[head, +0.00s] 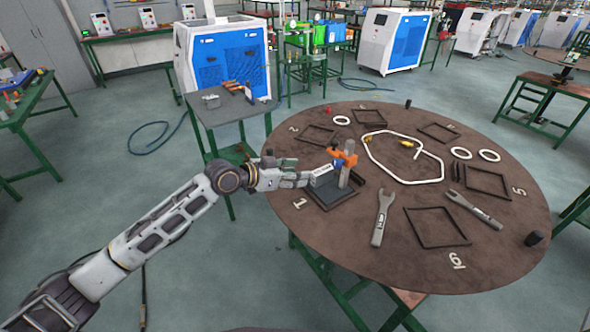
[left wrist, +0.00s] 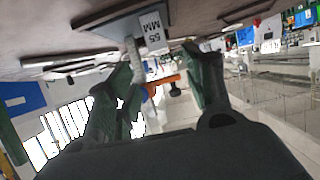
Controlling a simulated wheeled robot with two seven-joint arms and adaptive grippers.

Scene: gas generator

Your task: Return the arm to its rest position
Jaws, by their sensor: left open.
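My left arm reaches in from the left, and my left gripper (head: 306,178) is beside the stand at the left part of the round table (head: 380,265). The stand has a dark base (head: 333,198), a grey post (head: 344,178) and an orange part (head: 346,157) on top. In the left wrist view my left gripper (left wrist: 163,78) is open, with its two dark green fingers apart. The orange part (left wrist: 163,83) and post show between or beyond the fingers, and a "55 MM" label (left wrist: 152,28) shows above. I cannot tell if a finger touches the stand. My right gripper is out of view.
Two wrenches (head: 382,217) (head: 474,208), black square frames (head: 437,228), white rings (head: 489,155) and a white hose loop (head: 370,160) lie on the round table. A grey side table (head: 225,112) stands behind my gripper. Open floor (head: 90,210) lies left of the table.

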